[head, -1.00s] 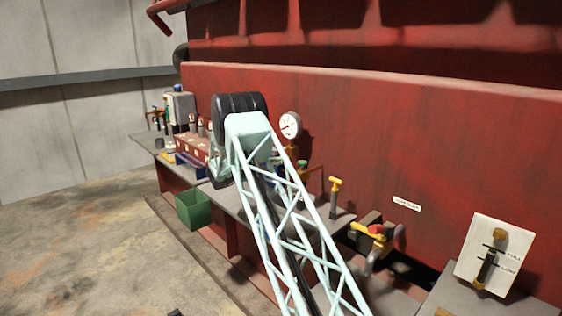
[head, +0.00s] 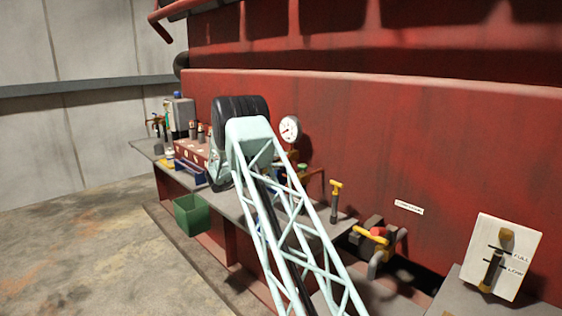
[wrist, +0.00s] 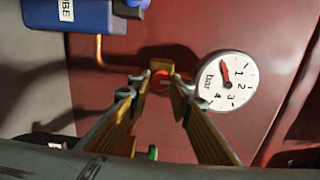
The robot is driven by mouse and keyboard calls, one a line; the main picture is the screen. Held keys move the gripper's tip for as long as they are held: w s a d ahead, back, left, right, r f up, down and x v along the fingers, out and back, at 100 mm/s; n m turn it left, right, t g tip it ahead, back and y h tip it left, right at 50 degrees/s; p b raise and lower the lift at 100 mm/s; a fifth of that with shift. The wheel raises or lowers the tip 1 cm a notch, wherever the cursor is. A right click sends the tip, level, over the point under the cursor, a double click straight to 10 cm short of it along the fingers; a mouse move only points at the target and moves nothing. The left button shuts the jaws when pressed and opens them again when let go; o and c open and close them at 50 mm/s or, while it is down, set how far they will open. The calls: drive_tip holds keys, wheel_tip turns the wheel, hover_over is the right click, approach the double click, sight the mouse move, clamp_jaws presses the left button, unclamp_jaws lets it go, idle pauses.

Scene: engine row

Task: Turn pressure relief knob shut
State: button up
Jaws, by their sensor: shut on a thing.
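In the wrist view, a small red knob (wrist: 160,80) sits on a brass fitting (wrist: 160,67) against the red engine wall. My gripper (wrist: 157,88) reaches up to it from below, with one long finger on each side, and is shut on the red knob. The white pressure gauge (wrist: 228,80) is just right of the fingers, its red needle pointing up and slightly left, near the low end. It also shows in the head view (head: 290,130). My arm hides the gripper and knob in the head view.
A blue labelled container (wrist: 75,14) is at the wrist view's upper left, with a copper pipe (wrist: 99,52) beside it. In the head view, a yellow-topped handle (head: 335,187), a red-and-yellow valve (head: 376,234) and a level panel (head: 503,257) stand to the right.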

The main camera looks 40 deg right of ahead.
drive_tip(key=o, duration=0.8)
drive_tip(key=shift+o, duration=0.2)
drive_tip(key=shift+a, duration=0.15)
drive_tip(key=s+a, duration=0.1)
drive_tip(key=a, duration=1)
drive_tip(key=shift+a, duration=0.35)
